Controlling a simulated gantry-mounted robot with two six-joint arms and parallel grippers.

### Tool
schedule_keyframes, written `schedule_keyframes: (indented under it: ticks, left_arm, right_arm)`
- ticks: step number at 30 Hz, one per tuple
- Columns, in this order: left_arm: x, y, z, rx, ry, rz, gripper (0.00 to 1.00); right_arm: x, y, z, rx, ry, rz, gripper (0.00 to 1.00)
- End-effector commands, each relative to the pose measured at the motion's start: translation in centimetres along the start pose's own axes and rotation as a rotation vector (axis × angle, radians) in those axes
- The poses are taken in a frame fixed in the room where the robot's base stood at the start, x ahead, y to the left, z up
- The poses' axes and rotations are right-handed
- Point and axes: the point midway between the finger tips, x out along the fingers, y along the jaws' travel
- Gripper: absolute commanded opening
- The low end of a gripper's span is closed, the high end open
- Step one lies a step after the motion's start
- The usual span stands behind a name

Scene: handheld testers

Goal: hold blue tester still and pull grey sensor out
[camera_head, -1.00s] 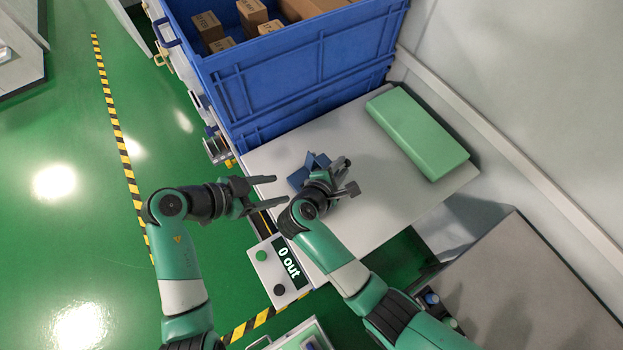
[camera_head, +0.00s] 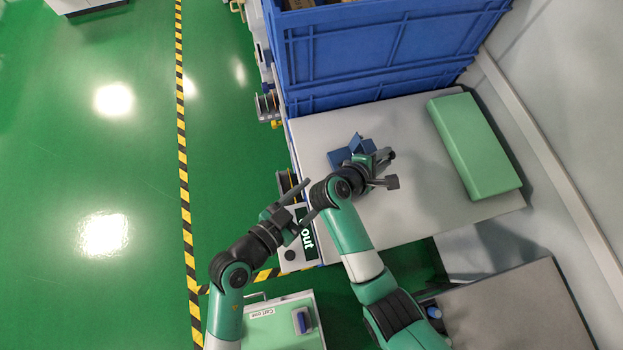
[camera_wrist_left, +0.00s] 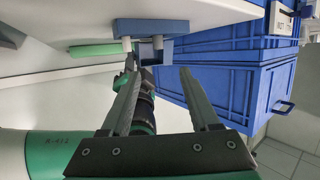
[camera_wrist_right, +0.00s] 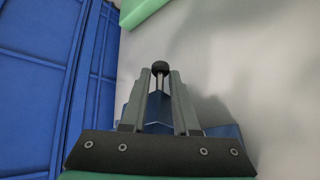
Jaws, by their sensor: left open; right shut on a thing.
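The blue tester (camera_head: 352,151) is on the light table, largely covered by my right gripper in the head view. My right gripper (camera_head: 386,169) is shut on it; in the right wrist view blue surface (camera_wrist_right: 158,108) shows between the fingers. A thin metal stem with a dark round knob (camera_wrist_right: 160,68) shows at the fingertips; I cannot tell whether this is the grey sensor.
Tall blue crates (camera_head: 370,60) stand at the back of the table. A green box (camera_head: 474,146) lies at the table's right. A display panel (camera_head: 304,238) at the front left edge is partly hidden by my left gripper. A green cart (camera_head: 280,325) stands below.

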Motion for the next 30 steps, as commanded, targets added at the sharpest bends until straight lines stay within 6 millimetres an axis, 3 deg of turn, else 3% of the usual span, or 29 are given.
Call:
schedule_keyframes:
  ticks: [8, 21, 30]
  left_arm:
    - [1.2, 0.2, 0.2, 0.001, -0.004, 0.007, 0.62]
    - [10.0, 0.2, 0.2, 0.0, -0.004, 0.007, 0.62]
    - [12.1, 0.2, 0.2, 0.001, -0.002, 0.004, 0.62]
  right_arm:
    - [0.1, -0.5, -0.1, -0.009, 0.001, -0.01, 0.0]
    - [0.1, -0.5, -0.1, -0.008, 0.001, -0.009, 0.0]
    - [0.1, -0.5, -0.1, -0.008, 0.001, -0.008, 0.0]
